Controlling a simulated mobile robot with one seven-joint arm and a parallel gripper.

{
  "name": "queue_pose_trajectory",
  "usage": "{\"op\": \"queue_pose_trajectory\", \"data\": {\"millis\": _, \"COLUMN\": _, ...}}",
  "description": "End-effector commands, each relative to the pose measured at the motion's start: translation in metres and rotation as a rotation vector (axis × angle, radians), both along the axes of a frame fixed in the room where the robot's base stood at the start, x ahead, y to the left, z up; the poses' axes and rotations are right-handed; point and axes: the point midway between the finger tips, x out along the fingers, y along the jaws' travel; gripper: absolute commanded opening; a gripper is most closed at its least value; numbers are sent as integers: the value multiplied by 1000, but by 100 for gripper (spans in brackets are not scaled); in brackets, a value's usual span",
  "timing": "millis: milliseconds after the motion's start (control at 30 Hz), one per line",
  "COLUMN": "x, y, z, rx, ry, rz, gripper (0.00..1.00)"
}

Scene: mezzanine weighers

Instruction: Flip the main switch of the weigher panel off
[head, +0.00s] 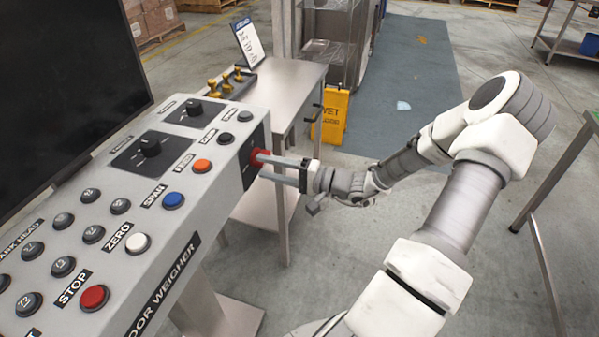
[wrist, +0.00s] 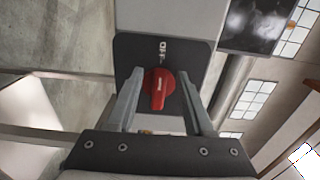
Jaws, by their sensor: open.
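The weigher panel (head: 200,200) stands at the left in the head view, a grey sloped console with buttons and knobs. Its main switch (head: 261,157) is a red rotary knob on a dark plate at the panel's right end. In the wrist view the red switch (wrist: 159,88) sits on its dark plate (wrist: 126,60) under partly readable lettering. My gripper (head: 276,170) is at that end face, fingers pointing at the switch. In the wrist view my gripper (wrist: 160,105) is open, one finger on each side of the knob. I cannot tell whether either finger touches it.
A steel table (head: 285,85) with brass weights (head: 226,82) and a sign (head: 248,42) stands behind the panel. A yellow wet-floor sign (head: 331,115) is on the floor beyond. Another metal table (head: 560,170) stands at right. Floor between is clear.

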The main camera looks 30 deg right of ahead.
Motion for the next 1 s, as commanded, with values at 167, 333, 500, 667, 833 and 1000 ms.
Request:
{"op": "queue_pose_trajectory", "data": {"millis": 167, "x": -28, "y": -24, "z": 1, "rx": -3, "ry": 2, "rz": -6, "gripper": 52}}
{"op": "queue_pose_trajectory", "data": {"millis": 333, "x": -62, "y": -50, "z": 1, "rx": -2, "ry": 1, "rz": -6, "gripper": 52}}
{"op": "queue_pose_trajectory", "data": {"millis": 500, "x": -94, "y": -74, "z": 1, "rx": -3, "ry": 2, "rz": -5, "gripper": 52}}
{"op": "queue_pose_trajectory", "data": {"millis": 667, "x": -116, "y": -91, "z": 1, "rx": -2, "ry": 1, "rz": -2, "gripper": 52}}
{"op": "queue_pose_trajectory", "data": {"millis": 833, "x": -128, "y": -100, "z": 0, "rx": -1, "ry": 0, "rz": 0, "gripper": 52}}
{"op": "queue_pose_trajectory", "data": {"millis": 1000, "x": -130, "y": -101, "z": 0, "rx": -1, "ry": 0, "rz": 0, "gripper": 52}}
